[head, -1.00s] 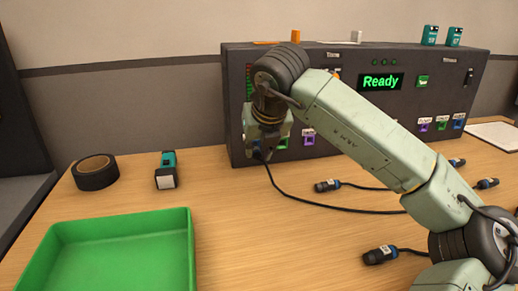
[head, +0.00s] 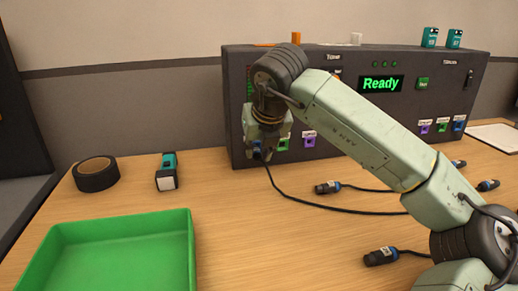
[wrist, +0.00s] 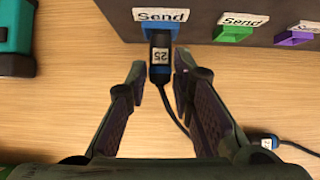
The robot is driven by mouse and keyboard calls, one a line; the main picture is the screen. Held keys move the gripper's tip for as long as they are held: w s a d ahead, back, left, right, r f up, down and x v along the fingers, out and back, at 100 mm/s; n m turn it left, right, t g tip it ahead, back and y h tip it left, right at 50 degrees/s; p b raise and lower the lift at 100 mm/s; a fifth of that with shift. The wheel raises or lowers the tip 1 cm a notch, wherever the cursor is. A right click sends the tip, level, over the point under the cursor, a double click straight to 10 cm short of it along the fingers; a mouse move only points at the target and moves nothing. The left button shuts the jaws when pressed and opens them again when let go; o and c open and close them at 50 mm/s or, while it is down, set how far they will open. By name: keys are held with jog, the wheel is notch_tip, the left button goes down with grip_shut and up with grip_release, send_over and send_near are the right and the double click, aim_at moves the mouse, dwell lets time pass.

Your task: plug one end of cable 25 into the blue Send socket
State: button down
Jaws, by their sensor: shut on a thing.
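The blue Send socket (wrist: 158,26) is at the top of the wrist view, under a white Send label. A black plug (wrist: 160,60) with a blue ring and a tag reading 25 points straight at it. Its front end meets the socket; how deep it sits I cannot tell. My gripper (wrist: 160,85) is shut on this plug, one finger on each side. In the head view my gripper (head: 263,148) is low at the panel's left end and hides most of the socket. The black cable (head: 330,207) runs from the plug to the right across the table.
A green Send socket (wrist: 232,33) and a purple one (wrist: 295,38) sit right of the blue one. Other plugs (head: 327,187) (head: 381,257) lie on the table. A green tray (head: 120,226), black tape roll (head: 96,174) and teal-black device (head: 167,172) are left.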

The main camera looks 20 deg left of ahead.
jog(key=shift+w+a+r, duration=0.1)
jog(key=shift+w+r, duration=0.05)
jog(key=shift+w, duration=0.05)
jog(key=c, duration=1.3)
grip_release()
jog(key=shift+s, duration=0.1)
jog(key=v, duration=1.1)
jog(key=shift+s+d+r, duration=0.25)
